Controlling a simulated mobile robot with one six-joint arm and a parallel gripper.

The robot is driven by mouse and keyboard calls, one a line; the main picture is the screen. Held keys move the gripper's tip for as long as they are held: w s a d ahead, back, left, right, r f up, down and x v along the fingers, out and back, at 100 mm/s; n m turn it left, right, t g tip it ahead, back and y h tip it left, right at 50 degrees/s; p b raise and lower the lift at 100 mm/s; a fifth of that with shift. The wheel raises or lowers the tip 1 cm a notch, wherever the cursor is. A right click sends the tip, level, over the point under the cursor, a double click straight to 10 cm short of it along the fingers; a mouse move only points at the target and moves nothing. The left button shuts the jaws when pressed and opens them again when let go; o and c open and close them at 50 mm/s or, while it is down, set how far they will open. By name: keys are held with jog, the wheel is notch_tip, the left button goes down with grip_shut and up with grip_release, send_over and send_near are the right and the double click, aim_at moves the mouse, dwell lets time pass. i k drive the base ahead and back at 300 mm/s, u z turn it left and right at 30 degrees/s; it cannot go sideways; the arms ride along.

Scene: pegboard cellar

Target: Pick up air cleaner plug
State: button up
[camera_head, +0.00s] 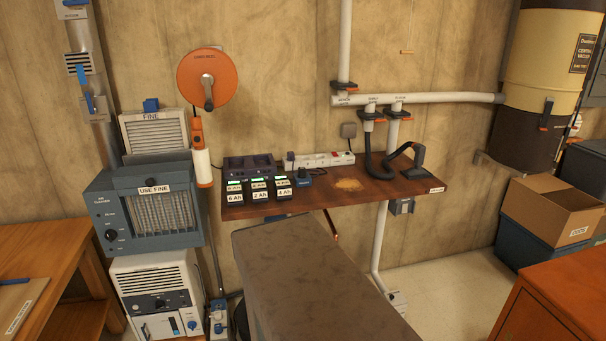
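The air cleaner (145,217) is a blue-grey box at the left, with a "USE FINE" label above its filter grille and a dark knob on its left panel. It sits above a white dehumidifier-like unit (158,290). I cannot pick out its plug for sure. A small dark blue piece (303,178) lies on the wooden shelf, right of the battery chargers. A white power strip (322,160) behind it has something small at its left end. More small blue and white pieces (218,316) are low beside the white unit. My gripper is not in view.
The wooden wall shelf (385,190) holds labelled batteries (260,192) and a black hose (376,165). A grey-topped block (310,275) stands in front of it. An orange reel (207,77) hangs above. Free floor (450,270) shows between the block and the orange-brown cabinet (555,300).

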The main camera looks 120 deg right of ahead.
aim_at(302, 170)
jog(key=z, duration=0.05)
jog(key=k, duration=2)
jog(key=z, duration=4.35)
jog(key=i, duration=0.1)
jog(key=u, duration=2.85)
jog(key=i, duration=0.5)
